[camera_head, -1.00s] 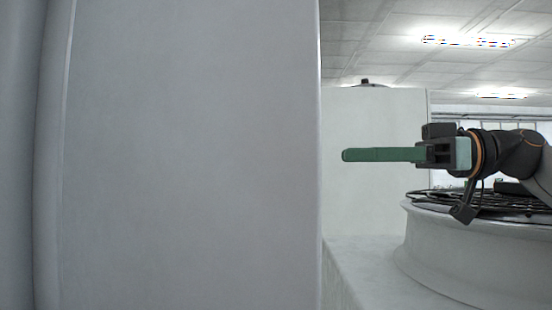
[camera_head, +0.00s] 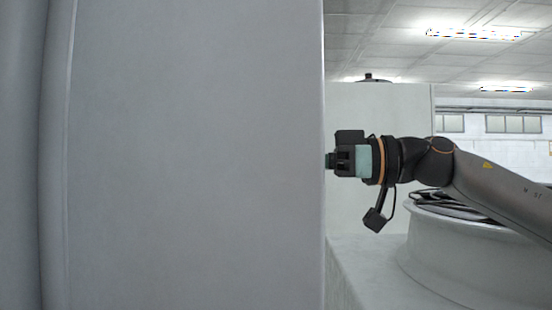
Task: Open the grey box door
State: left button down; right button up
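A large plain grey panel (camera_head: 195,155) fills the left and middle of the head view, very close to me. It looks like the grey box door, but I see no handle on it. My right arm comes in from the right. Its gripper (camera_head: 331,160) points left at the panel's right edge, and its fingers are hidden behind that edge. I cannot tell whether the fingers touch anything or how far apart they are. My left gripper is not in view.
Behind my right arm stands a pale box-like block (camera_head: 390,105) with a small dark object (camera_head: 369,78) on top. A round white drum-like body (camera_head: 460,255) stands at the lower right, with dark items on its top. Windows and ceiling lights show beyond.

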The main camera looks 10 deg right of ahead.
grip_shut()
dwell(1.4)
